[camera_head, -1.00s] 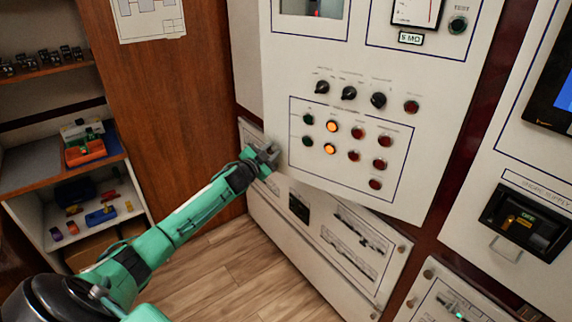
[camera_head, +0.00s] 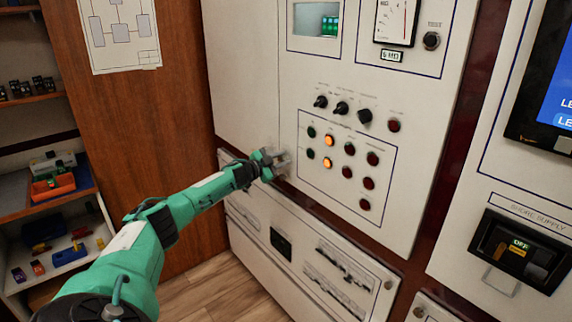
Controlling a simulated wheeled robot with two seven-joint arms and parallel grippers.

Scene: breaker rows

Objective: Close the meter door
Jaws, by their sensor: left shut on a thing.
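The meter door (camera_head: 385,105) is the white panel with a gauge, a small window, black knobs and rows of red, orange and green buttons. It looks nearly flush with the white panel to its left; I cannot tell if a small gap remains. My left gripper (camera_head: 275,165) is at the door's lower left edge, shut on the door there. The exact part it grips is hidden by the fingers. My right gripper is not in view.
A lower white panel (camera_head: 300,270) lies below the door. The shore supply switch (camera_head: 520,250) and a screen (camera_head: 550,100) are on the right. A shelf with coloured bins (camera_head: 52,185) stands at the left beside a wooden wall (camera_head: 130,115). The wooden floor (camera_head: 205,290) is clear.

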